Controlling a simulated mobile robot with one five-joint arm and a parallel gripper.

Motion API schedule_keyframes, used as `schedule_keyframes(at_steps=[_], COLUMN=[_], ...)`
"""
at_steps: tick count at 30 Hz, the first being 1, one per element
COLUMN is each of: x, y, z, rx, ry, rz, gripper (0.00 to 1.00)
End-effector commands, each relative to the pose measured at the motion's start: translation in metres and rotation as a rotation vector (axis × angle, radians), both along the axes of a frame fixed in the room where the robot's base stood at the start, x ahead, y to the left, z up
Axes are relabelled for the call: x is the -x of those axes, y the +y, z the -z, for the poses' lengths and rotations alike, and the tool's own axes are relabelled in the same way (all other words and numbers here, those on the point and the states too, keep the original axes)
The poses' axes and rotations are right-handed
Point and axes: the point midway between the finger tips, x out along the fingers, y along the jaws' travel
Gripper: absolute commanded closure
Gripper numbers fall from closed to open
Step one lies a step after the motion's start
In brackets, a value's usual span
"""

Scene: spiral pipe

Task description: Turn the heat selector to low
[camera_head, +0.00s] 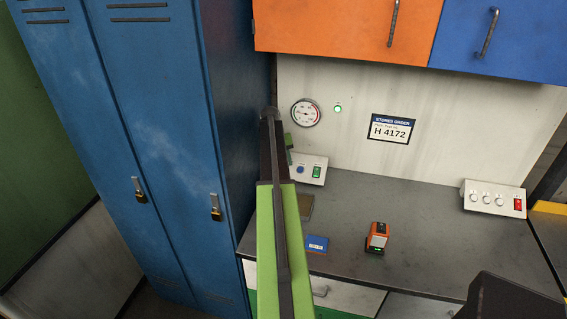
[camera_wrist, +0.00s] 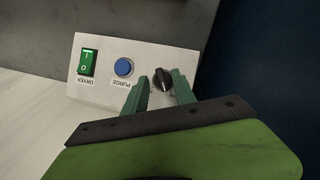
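The heat selector looks to be the black rotary knob (camera_wrist: 162,80) with a pale pointer mark, at the right end of a white control panel (camera_wrist: 105,55) in the wrist view. Its setting labels are hidden or too small to read. My gripper (camera_wrist: 160,77) is open, its two green fingers on either side of the knob. Small gaps seem to show between fingers and knob; I cannot tell whether either touches. In the head view the panel (camera_head: 318,178) stands at the back left of the counter, and my arm hides the knob.
The panel also has a blue purge button (camera_wrist: 124,67) and a green dryer switch (camera_wrist: 88,63). A blue locker (camera_head: 160,130) stands close on the left. An orange device (camera_head: 377,236) and a blue box (camera_head: 317,244) are on the counter (camera_head: 420,225). Another switch panel (camera_head: 493,198) is at right.

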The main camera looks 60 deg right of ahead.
Motion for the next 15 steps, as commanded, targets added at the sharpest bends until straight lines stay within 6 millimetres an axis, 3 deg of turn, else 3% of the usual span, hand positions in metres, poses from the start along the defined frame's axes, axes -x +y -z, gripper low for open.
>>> schedule_keyframes(at_steps=[8,11,15], x=[-0.001,-0.001,0.0], y=[0.001,0.001,0.001], z=[-0.003,-0.015,-0.047], rx=[-0.001,-0.001,-0.001], ry=[-0.001,-0.001,-0.001], rz=[-0.001,-0.001,0.0], gripper=[0.68,0.68,0.68])
